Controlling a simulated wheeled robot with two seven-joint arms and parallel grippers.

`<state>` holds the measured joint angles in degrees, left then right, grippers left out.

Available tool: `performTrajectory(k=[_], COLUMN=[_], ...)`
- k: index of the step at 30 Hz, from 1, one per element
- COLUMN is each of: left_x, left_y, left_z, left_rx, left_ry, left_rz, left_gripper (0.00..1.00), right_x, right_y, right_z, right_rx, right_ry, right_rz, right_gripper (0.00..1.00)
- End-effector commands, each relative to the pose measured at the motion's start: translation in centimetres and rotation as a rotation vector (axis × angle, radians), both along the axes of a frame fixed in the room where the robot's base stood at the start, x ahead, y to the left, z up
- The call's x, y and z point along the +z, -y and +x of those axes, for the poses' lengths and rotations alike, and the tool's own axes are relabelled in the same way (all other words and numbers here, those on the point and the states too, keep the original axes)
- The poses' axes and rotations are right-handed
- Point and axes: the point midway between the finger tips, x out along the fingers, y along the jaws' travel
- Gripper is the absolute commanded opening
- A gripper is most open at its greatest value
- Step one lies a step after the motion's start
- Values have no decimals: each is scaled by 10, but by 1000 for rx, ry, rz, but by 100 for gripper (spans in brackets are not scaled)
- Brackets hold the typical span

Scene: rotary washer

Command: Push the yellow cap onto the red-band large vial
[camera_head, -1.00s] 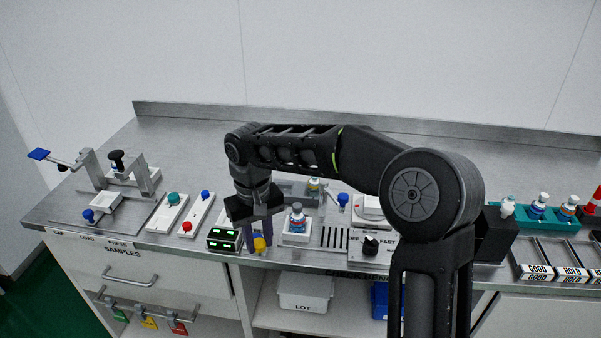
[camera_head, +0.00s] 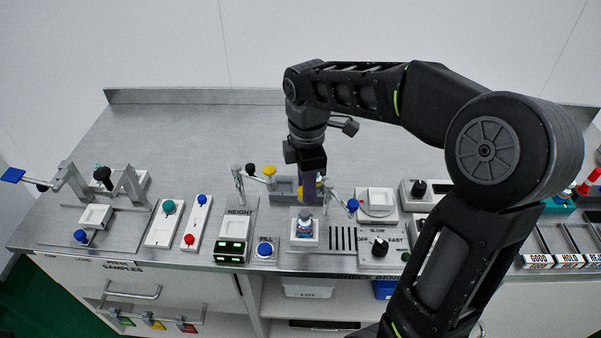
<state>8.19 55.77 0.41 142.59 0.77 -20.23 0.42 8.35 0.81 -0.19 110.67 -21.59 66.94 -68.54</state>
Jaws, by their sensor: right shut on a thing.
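My right gripper (camera_head: 309,196) points down over the white holder (camera_head: 292,242) near the front of the bench. It is shut on the yellow cap (camera_head: 300,193), of which only a small yellow patch shows beside the fingers. The large vial (camera_head: 304,229) stands upright in the holder, just below the fingertips, with a pale top and a blue and red label. Whether the cap touches the vial is too small to tell. My left gripper is not in view.
A post with a blue knob (camera_head: 353,205) stands close right of the gripper, and a yellow knob (camera_head: 269,171) is behind left. The HEIGHT panel (camera_head: 237,226) and blue FILL button (camera_head: 264,249) are left, the speed dial (camera_head: 380,247) right. The back left of the bench is clear.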

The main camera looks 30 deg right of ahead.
Motion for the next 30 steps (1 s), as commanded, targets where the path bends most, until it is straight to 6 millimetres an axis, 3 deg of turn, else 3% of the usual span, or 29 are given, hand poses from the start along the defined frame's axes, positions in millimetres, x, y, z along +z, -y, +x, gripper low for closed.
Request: performTrajectory(k=[14,30], left_x=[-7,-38], left_y=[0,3], left_z=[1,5], left_rx=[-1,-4], left_ry=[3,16], left_rz=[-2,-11], left_gripper=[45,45], right_x=[-9,-51], right_y=[0,0], right_z=[1,0], right_rx=[-3,-3], right_ry=[0,-1], right_rz=[0,-1], right_gripper=[0,0])
